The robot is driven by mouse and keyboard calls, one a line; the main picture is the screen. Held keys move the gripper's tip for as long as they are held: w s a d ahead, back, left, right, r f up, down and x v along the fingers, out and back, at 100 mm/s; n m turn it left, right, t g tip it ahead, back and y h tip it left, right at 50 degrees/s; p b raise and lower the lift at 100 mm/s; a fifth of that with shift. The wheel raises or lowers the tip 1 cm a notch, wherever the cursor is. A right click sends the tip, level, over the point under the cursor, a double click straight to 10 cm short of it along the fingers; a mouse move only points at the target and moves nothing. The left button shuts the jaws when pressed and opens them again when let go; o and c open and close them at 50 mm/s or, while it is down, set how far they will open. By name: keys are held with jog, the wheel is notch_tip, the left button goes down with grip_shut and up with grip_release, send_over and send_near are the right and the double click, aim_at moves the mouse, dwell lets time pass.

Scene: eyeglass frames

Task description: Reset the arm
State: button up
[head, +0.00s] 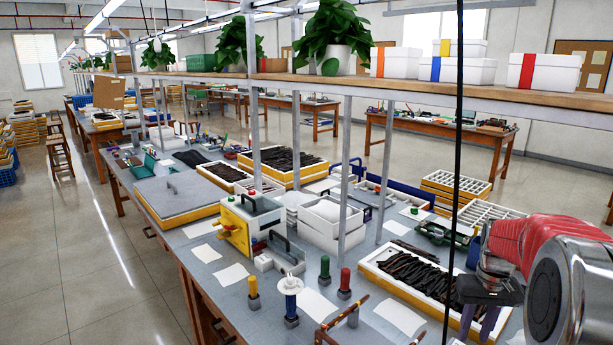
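My red and silver arm (550,265) comes in from the right edge, over the near right end of the workbench. My gripper (477,326) hangs below it, fingers pointing down, with a dark flat piece above the two purple-grey fingers. The fingers look apart with nothing visible between them. It is in front of the right end of a white and yellow tray (366,268) of dark eyeglass frames (412,273). The gripper hides part of that tray's right side.
A shelf (400,86) with plants and white boxes runs above the bench on thin metal posts (342,222). A black cable (458,150) hangs close to my gripper. Screwdriver-like tools (325,270) stand near the bench's front edge. The aisle floor (60,240) at left is clear.

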jog(key=s+a+r+n+t, duration=0.1)
jog(key=s+a+r, duration=0.4)
jog(key=s+a, duration=0.6)
jog(key=s+a+r+n+t, duration=0.1)
jog(key=s+a+r+t, duration=0.3)
jog(key=s+a, duration=0.7)
jog(key=shift+s+a+r+t, duration=0.15)
jog(key=shift+a+r+t, duration=0.15)
jog(key=shift+a+r, duration=0.55)
